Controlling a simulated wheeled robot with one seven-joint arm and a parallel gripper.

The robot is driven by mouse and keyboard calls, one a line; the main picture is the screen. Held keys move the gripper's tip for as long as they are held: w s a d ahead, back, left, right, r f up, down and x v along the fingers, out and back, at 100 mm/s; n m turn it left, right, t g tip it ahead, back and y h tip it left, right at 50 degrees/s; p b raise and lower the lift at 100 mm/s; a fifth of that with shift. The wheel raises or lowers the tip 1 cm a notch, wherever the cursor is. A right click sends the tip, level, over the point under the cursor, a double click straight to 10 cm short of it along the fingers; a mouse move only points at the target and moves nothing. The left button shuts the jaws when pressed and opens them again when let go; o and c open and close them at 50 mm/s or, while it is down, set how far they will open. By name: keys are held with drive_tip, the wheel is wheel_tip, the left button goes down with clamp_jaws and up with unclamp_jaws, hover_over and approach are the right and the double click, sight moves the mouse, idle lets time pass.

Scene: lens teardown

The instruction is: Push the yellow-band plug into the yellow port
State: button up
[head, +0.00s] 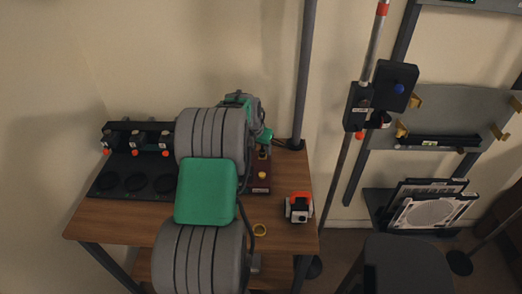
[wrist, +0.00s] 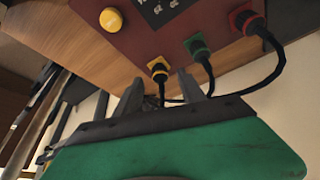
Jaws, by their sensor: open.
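In the wrist view the yellow-band plug (wrist: 158,67) stands at the yellow port on a dark red panel (wrist: 150,45), its black cable running off behind my fingers. How deep it sits, I cannot tell; the yellow port is hidden under it. My gripper (wrist: 160,88) is open, with its two grey fingers just short of the plug, one to either side of its line. In the head view the panel (head: 261,187) lies on the wooden table, and my arm hides part of it and the plug.
A green-band plug (wrist: 197,47) and a red-band plug (wrist: 243,20) stand beside it with looping cables. A yellow button (wrist: 110,20) is on the panel.

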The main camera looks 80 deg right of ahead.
drive_tip(key=v, duration=0.6)
drive_tip(key=shift+a+r+b, duration=0.2)
drive_tip(key=shift+b, duration=0.2)
